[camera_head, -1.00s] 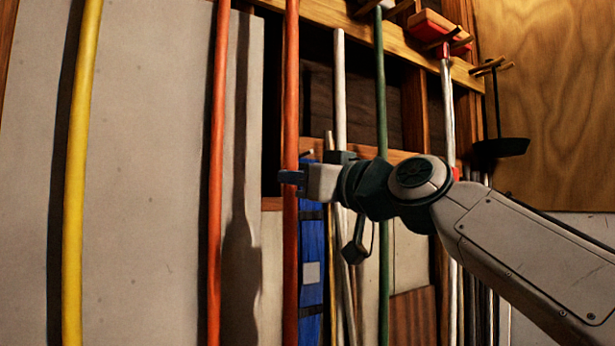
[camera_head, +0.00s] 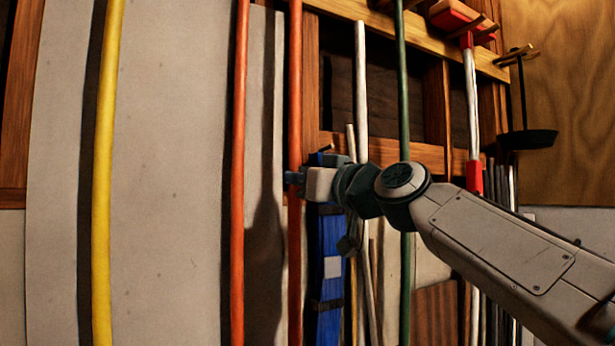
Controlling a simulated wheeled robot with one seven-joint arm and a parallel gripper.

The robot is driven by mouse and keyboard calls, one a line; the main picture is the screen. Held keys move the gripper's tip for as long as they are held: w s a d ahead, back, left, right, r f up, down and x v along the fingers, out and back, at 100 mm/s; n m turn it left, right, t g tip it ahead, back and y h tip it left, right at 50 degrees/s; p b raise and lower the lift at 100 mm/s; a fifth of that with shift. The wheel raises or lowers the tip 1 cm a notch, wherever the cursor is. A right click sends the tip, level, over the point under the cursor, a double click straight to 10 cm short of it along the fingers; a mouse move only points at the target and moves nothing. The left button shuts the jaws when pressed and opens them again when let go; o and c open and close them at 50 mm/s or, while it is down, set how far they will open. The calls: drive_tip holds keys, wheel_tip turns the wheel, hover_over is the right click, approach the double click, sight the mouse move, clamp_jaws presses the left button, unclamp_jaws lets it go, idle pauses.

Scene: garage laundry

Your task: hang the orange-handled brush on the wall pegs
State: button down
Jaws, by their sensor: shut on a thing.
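An orange handle (camera_head: 295,90) stands nearly upright left of the middle; I take it as the brush's handle, but its head is out of view. My gripper (camera_head: 295,178) is shut on this handle at mid-height, with a fingertip showing at its left side. A second orange pole (camera_head: 238,150) stands further left, apart from my gripper. Wooden pegs (camera_head: 515,55) stick out of the wall at the upper right and hold a dark flat-headed tool (camera_head: 528,139). A red-headed tool (camera_head: 462,17) with a white and red handle sits on other pegs at the top.
A yellow pole (camera_head: 103,170) stands at the far left before a grey panel (camera_head: 165,200). Right of the held handle are a blue strapped bundle (camera_head: 330,235), a white pole (camera_head: 361,90) and a green pole (camera_head: 403,90). A wooden rail (camera_head: 425,32) crosses the top.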

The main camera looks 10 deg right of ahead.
drive_tip(key=shift+w+f+b, duration=0.1)
drive_tip(key=shift+f+b, duration=0.8)
drive_tip(key=shift+b, duration=0.05)
idle(0.5)
drive_tip(key=c, duration=1.2)
unclamp_jaws()
drive_tip(key=b+v, duration=0.5)
drive_tip(key=v, duration=0.9)
drive_tip(key=w+a+f+m+g+h, duration=0.15)
drive_tip(key=a+f+g, duration=0.25)
drive_tip(key=f, duration=1.1)
drive_tip(key=a+f+m+g+h, duration=0.1)
drive_tip(key=a+f+g+h, duration=0.25)
drive_tip(key=f, duration=1.15)
drive_tip(key=s+d+f+m+g+h, duration=0.1)
drive_tip(key=s+f, duration=0.5)
drive_tip(key=f, duration=0.6)
drive_tip(key=s+d+f+m+g+h, duration=0.2)
drive_tip(key=s+f+g, duration=0.4)
drive_tip(key=f, duration=0.6)
drive_tip(key=shift+s+d+f+h, duration=0.3)
drive_tip(key=shift+s+d+h, duration=0.15)
drive_tip(key=shift+h, duration=0.15)
